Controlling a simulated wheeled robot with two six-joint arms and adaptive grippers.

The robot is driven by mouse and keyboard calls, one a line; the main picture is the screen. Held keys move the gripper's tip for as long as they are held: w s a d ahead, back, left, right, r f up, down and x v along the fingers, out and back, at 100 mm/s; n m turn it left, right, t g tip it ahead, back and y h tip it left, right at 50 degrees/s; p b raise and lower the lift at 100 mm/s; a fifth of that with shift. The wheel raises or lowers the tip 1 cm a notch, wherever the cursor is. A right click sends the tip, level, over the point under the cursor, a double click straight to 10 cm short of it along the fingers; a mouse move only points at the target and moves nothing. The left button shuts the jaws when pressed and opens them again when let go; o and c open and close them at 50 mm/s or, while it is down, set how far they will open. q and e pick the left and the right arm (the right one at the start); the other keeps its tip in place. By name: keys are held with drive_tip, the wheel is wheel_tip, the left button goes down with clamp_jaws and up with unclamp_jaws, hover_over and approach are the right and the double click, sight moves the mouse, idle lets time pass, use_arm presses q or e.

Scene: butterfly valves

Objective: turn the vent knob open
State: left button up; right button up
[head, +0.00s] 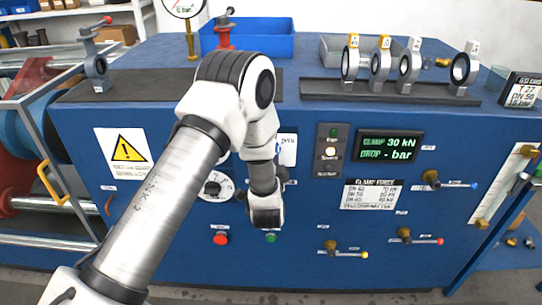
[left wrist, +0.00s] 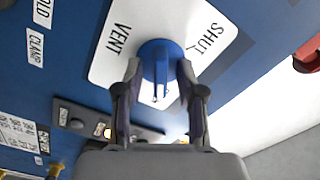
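The blue vent knob (left wrist: 160,62) shows in the left wrist view on a white plate (left wrist: 116,62) lettered VENT on the left and SHUT on the right. My left gripper (left wrist: 159,72) has one finger on each side of the knob, and the fingertips appear to press on its sides. In the head view my left arm (head: 150,190) crosses the middle of the panel and hides the knob and the fingers. My right gripper is not in view.
The blue panel (head: 420,270) carries a red button (head: 221,238), a green button (head: 271,238), a display (head: 390,146) and several small levers on the right. Valve rings (head: 380,66) and a blue bin (head: 270,40) stand on top.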

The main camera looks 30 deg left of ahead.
use_arm(q)
drive_tip(key=v, duration=1.2)
drive_tip(key=s+f+g+h, duration=0.25)
drive_tip(key=s+f, duration=0.25)
drive_tip(key=f, duration=0.4)
drive_tip(key=s+f+g+h, duration=0.1)
drive_tip(key=s+f+g, duration=0.3)
drive_tip(key=f, duration=0.6)
drive_tip(key=s+d+f+n+g+h, duration=0.3)
drive_tip(key=s+f+g, duration=0.1)
drive_tip(key=s, duration=0.4)
drive_tip(key=s+d+f+n+g+h, duration=0.3)
drive_tip(key=s+d+f+g, duration=0.1)
drive_tip(key=s, duration=0.5)
drive_tip(key=shift+s+d+f+g, duration=0.3)
drive_tip(key=shift+f+g, duration=0.15)
drive_tip(key=shift+f, duration=0.2)
